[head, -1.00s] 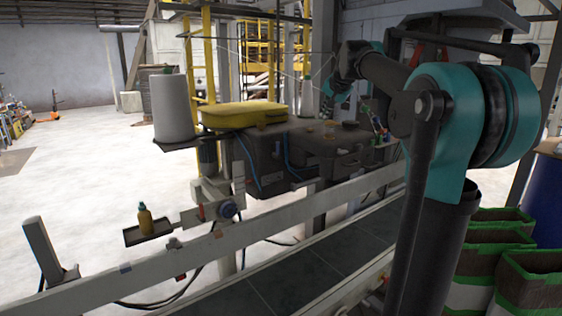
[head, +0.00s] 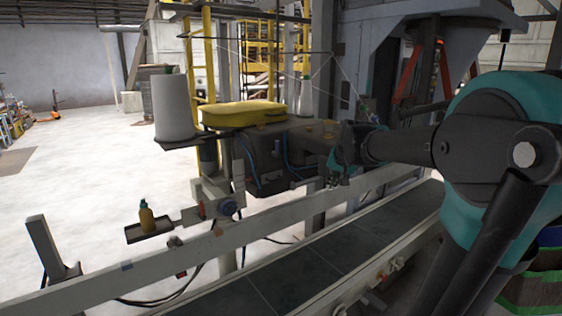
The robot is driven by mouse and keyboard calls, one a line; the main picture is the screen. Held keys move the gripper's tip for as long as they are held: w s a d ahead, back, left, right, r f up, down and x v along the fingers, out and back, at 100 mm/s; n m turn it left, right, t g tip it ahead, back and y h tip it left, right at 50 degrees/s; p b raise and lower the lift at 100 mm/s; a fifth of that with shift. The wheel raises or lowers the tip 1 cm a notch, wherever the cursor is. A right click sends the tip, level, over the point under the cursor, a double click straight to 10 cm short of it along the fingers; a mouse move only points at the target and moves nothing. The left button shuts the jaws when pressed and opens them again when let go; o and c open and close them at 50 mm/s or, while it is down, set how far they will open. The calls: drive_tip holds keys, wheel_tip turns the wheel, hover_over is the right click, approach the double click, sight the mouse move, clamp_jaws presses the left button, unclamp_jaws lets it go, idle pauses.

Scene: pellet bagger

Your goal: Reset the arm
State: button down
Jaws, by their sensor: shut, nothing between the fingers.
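My gripper (head: 338,178) is in the head view, right of the middle, at the end of my dark and teal arm. It is small and dark here, in front of the right part of the brown sewing-machine-like unit (head: 265,160) and above the conveyor's side rail. Its fingers look closed and hold nothing. My forearm reaches in from the right and lies nearly level. It hides part of the machinery behind it.
A conveyor belt (head: 290,280) with a pale side rail (head: 190,247) runs below. A small yellow bottle (head: 146,216) stands on a tray at left. Open floor (head: 80,190) lies beyond.

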drive_tip(key=s+d+f+n+g+h, duration=0.1)
drive_tip(key=s+d+f+n+g, duration=0.1)
drive_tip(key=s+f, duration=2.1)
drive_tip(key=s+n, duration=0.1)
drive_tip(key=s, duration=0.2)
drive_tip(key=shift+s+f, duration=0.15)
drive_tip(key=shift+s, duration=0.05)
